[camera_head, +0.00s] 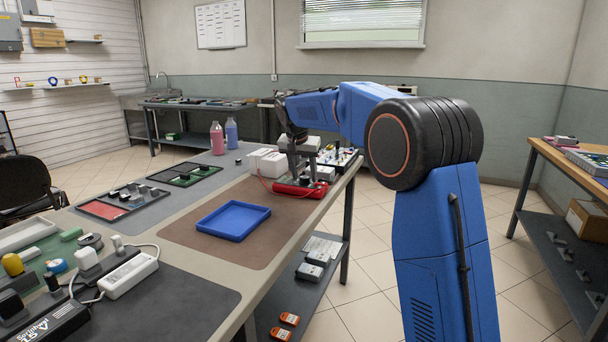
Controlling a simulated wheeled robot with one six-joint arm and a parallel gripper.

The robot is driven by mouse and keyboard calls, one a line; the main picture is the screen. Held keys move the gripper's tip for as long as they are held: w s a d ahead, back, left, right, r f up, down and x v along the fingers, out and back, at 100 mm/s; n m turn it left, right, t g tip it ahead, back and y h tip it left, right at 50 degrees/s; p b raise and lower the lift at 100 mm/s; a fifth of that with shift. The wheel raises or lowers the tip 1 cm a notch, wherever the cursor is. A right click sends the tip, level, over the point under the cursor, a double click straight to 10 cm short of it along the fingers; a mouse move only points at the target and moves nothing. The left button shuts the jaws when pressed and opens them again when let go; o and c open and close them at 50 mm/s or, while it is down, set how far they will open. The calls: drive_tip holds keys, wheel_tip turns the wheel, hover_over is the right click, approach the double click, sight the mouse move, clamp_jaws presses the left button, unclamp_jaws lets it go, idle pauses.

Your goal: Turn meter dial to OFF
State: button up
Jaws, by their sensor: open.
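A red device (300,188), which looks like the meter, lies on the brown mat (248,242) near the right edge of the workbench. A thin red lead curves from its left side. My gripper (302,177) points down right over the device, with its jaws open and its fingertips close to it. I cannot tell whether they touch. The dial is hidden behind the fingers or too small to make out, so its setting does not show.
A blue tray (234,221) lies in front of the device. White boxes (268,163) stand behind it on the left, and a tray of small parts (340,157) behind it on the right. Pink (217,138) and blue (231,132) bottles stand farther back.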

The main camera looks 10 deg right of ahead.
drive_tip(key=c, duration=1)
drive_tip(key=shift+n, duration=0.4)
drive_tip(key=n, duration=0.1)
drive_tip(key=n+y, duration=0.1)
drive_tip(key=n, duration=0.1)
drive_tip(key=shift+s+d+t+y, duration=0.1)
drive_tip(key=shift+d+t+y, duration=0.05)
drive_tip(key=shift+t+y, duration=0.15)
drive_tip(key=shift+d+n+y, duration=0.1)
drive_tip(key=shift+n+y, duration=0.6)
drive_tip(key=shift+n, duration=1.4)
drive_tip(key=o, duration=1)
